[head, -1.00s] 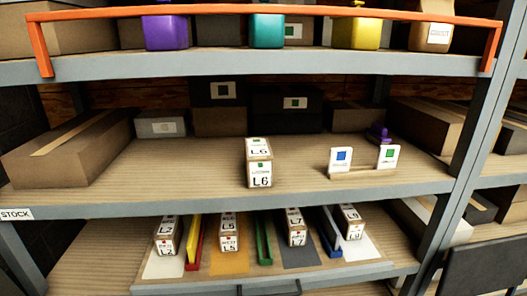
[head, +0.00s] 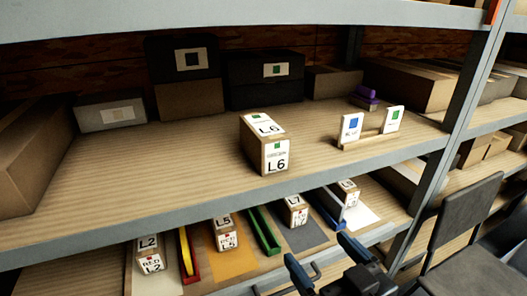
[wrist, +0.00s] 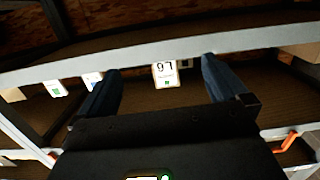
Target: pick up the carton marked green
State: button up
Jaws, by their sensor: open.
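The carton marked green is a brown box with white L6 labels and a small green square. In the head view this L6 carton (head: 263,145) stands on the middle shelf, left of two small signs. My gripper (head: 318,250) is at the bottom of the head view, in front of and below that shelf, with its dark blue fingers apart and nothing between them. In the upside-down wrist view, the L6 carton (wrist: 164,75) appears between the spread fingers of my gripper (wrist: 161,68), but farther off. The fingers do not touch it.
A blue-marked sign (head: 351,127) and a green-marked sign (head: 393,119) stand right of the carton. Several labelled cartons sit on the lower tray among coloured dividers (head: 262,230). Larger boxes (head: 187,80) line the back. A black chair (head: 470,225) is at right. Shelf surface around the carton is clear.

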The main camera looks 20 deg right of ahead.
jog(key=w+r+b, duration=0.1)
jog(key=w+r, duration=0.5)
jog(key=w, duration=0.4)
jog(key=t, duration=0.1)
send_near(268, 129)
jog(key=shift+w+a+f+b, duration=0.15)
jog(key=shift+w+a+b, duration=0.1)
jog(key=shift+w, duration=0.35)
jog(key=shift+w+a+f+b, duration=0.15)
jog(key=shift+w+a+b, duration=0.05)
jog(key=shift+w, duration=0.4)
jog(key=shift+w+r, duration=0.15)
jog(key=shift+w, duration=0.15)
jog(key=w, duration=0.2)
jog(key=w+p, duration=0.1)
jog(key=w, duration=0.1)
jog(key=w+d, duration=0.1)
jog(key=w, duration=0.1)
jog(key=shift+p, duration=0.35)
jog(key=shift+w, duration=0.6)
jog(key=shift+f, duration=0.25)
